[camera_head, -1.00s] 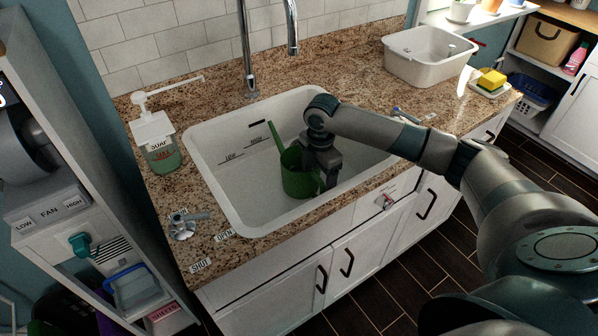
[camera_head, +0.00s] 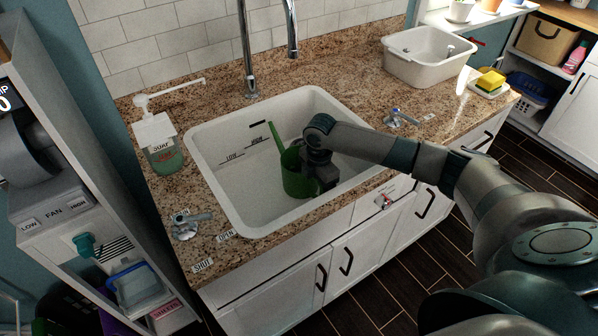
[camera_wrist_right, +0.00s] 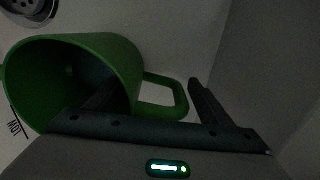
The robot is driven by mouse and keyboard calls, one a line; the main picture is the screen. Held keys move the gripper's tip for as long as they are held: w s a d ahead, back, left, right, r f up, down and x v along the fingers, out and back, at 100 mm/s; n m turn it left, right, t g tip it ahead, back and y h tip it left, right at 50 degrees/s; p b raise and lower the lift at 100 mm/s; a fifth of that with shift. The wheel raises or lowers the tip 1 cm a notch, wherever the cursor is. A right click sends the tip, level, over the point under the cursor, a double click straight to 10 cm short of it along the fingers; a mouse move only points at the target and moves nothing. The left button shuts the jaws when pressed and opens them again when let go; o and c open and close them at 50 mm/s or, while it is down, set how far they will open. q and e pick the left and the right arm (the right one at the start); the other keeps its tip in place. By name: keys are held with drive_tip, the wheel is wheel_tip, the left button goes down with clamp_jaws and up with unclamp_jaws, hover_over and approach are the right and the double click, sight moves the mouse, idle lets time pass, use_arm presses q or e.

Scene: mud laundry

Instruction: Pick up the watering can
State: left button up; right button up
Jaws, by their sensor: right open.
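The green watering can (camera_head: 292,176) stands in the white sink (camera_head: 232,186), its long spout pointing up to the left. My right gripper (camera_head: 318,181) is down in the sink at the can's right side, partly covering it. In the right wrist view the can (camera_wrist_right: 112,62) shows its open top and its loop handle (camera_wrist_right: 181,98). My right gripper (camera_wrist_right: 152,84) is open there, with the handle between its fingers. The left finger overlaps the can's opening; I cannot tell whether it touches the can. My left gripper is not in view.
The sink walls stand close around my right gripper. A faucet (camera_head: 247,60) rises behind the sink. A soap dispenser (camera_head: 158,145) stands left on the granite counter, a white tub (camera_head: 428,60) at the back right. A drain (camera_wrist_right: 32,8) shows near the can.

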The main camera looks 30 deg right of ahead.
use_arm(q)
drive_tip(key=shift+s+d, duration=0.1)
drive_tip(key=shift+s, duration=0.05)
use_arm(e)
drive_tip(key=shift+r, duration=0.1)
drive_tip(key=c, duration=1.6)
drive_tip(key=shift+c, duration=0.2)
